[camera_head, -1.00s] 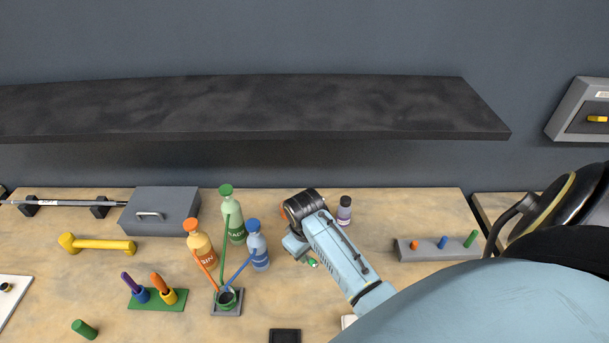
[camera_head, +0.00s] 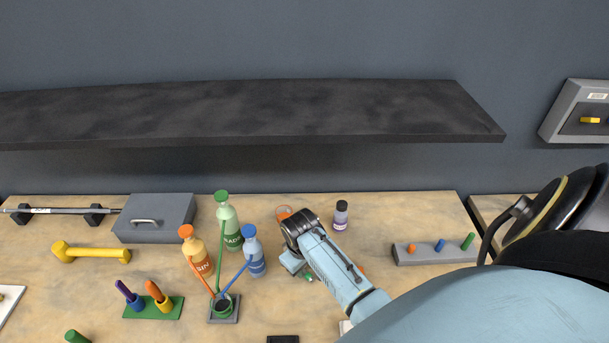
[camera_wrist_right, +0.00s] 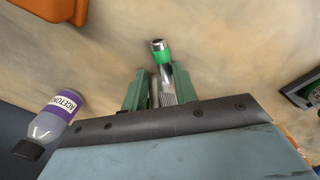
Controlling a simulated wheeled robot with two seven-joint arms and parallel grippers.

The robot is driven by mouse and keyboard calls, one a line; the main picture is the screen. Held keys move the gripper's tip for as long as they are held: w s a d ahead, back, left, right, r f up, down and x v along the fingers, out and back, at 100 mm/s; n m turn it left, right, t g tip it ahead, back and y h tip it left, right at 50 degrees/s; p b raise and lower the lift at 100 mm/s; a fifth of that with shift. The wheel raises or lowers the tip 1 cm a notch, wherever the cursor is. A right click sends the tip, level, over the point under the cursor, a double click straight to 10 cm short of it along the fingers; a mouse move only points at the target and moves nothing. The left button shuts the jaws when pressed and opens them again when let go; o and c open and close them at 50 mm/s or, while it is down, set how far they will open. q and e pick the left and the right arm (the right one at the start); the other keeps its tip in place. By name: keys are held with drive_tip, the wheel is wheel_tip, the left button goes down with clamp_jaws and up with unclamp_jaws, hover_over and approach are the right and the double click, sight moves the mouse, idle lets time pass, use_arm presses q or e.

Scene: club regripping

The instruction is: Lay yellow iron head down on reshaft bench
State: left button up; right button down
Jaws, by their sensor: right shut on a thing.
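My right gripper (camera_head: 308,274) is low over the wooden bench (camera_head: 390,300), right of the blue bottle; my own wrist mostly hides its fingers in the head view. In the right wrist view the gripper (camera_wrist_right: 160,88) is shut on a slim silver piece with a green band (camera_wrist_right: 162,56). The piece's far end points away from the fingers. Whether it touches the bench I cannot tell. I cannot make out a yellow iron head; a yellow mallet-shaped thing (camera_head: 92,252) lies at the bench's left. My left gripper is out of view.
Orange (camera_head: 198,252), green (camera_head: 228,225) and blue (camera_head: 254,255) bottles stand left of my gripper. An acetone bottle (camera_head: 341,218) stands behind it, and an orange thing (camera_head: 283,212) nearby. A pegged grey block (camera_head: 430,255) is at right. A dark shelf (camera_head: 250,112) overhangs behind.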

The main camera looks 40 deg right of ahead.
drive_tip(key=c, duration=1)
unclamp_jaws()
drive_tip(key=shift+f, duration=0.1)
drive_tip(key=r, duration=0.4)
drive_tip(key=a+r, duration=0.1)
drive_tip(key=r, duration=0.8)
drive_tip(key=shift+s+a+r, duration=0.2)
drive_tip(key=shift+s+a, duration=0.05)
drive_tip(key=shift+s, duration=0.15)
